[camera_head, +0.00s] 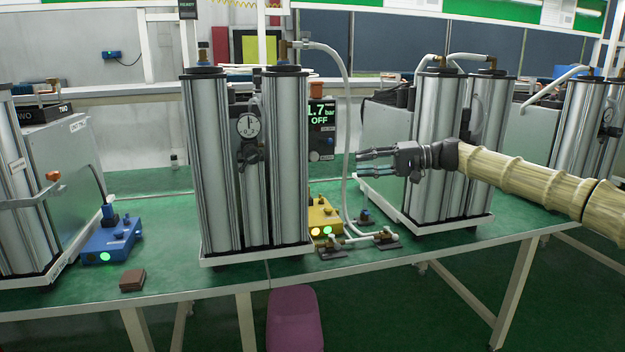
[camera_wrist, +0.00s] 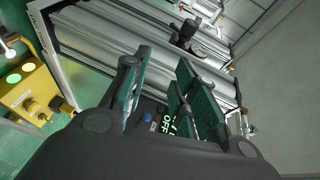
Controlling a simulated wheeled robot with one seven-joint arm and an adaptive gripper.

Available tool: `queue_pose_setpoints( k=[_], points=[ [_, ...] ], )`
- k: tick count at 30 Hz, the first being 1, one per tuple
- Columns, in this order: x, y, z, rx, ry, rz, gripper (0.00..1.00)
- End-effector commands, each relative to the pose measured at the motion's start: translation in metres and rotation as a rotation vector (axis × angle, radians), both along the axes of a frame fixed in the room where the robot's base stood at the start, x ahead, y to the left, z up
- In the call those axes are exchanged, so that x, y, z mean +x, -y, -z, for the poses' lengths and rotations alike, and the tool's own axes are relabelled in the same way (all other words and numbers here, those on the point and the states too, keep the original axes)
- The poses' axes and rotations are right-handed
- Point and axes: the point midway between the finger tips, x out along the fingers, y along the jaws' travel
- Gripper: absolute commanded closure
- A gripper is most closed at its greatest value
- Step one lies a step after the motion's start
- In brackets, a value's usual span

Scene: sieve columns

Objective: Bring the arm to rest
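My gripper (camera_head: 376,165) reaches in from the right in the head view, held in the air above the bench. It points left, in front of the gap between the middle and right pairs of metal columns. In the wrist view the fingers (camera_wrist: 160,95) stand apart with nothing between them. The display unit (camera_head: 322,118), reading 1.7 bar and OFF, stands beyond the fingertips and also shows between the fingers in the wrist view (camera_wrist: 170,125). The middle column pair (camera_head: 290,160) carries a round gauge (camera_head: 247,125).
The right column pair (camera_head: 440,140) stands close by my gripper. A blue box (camera_head: 110,235) and a brown block (camera_head: 132,280) are at left. The bench front edge is mostly clear.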

Motion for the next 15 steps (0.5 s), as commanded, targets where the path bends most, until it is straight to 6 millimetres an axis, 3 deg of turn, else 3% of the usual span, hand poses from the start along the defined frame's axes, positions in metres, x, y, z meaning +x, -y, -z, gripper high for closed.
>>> queue_pose_setpoints(
  k=[8,11,15],
  points=[
    [-0.006,-0.044,0.048,-0.055,-0.047,0.003,0.72],
    [-0.011,-0.066,0.074,-0.084,-0.07,0.002,0.72],
    [-0.026,-0.105,0.127,-0.146,-0.112,0.005,0.72]
  ],
)
